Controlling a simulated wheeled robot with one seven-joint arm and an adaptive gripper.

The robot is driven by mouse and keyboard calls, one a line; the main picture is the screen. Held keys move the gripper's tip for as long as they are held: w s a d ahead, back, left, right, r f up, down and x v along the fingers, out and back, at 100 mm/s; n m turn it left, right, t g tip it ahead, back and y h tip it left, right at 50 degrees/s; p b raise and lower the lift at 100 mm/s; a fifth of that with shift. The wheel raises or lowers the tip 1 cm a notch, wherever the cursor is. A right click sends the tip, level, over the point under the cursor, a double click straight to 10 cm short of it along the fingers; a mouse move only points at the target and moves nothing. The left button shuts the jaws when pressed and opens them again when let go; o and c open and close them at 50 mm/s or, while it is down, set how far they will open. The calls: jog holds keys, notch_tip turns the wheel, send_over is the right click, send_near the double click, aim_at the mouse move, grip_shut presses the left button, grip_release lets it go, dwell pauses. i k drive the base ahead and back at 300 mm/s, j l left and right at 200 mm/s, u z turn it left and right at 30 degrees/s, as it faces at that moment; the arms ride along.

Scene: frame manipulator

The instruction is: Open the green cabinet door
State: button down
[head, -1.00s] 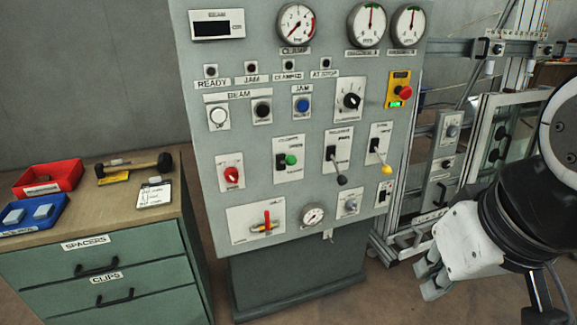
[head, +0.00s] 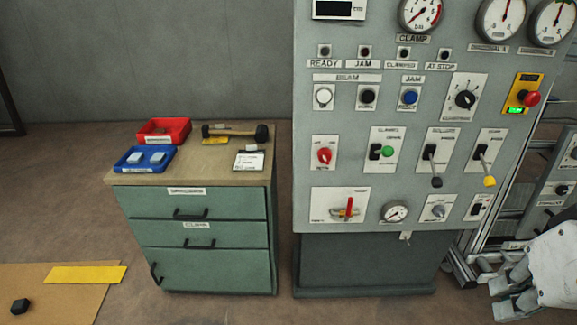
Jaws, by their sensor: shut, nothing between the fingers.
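The green cabinet (head: 196,209) stands left of the control panel under a wooden top. Its door (head: 212,270) is the lowest front panel, below two drawers, and looks closed. The door's black handle (head: 155,273) is upright near the door's left edge. My gripper (head: 503,290) is at the lower right in the head view, shut and empty. It is far to the right of the cabinet, with the control panel's base between them.
The grey control panel (head: 418,112) stands on a dark base (head: 366,262) right of the cabinet. Cardboard (head: 70,302) with a yellow strip (head: 84,274) lies on the floor at left.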

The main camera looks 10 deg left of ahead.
aim_at(232, 269)
jog(key=u, duration=1.15)
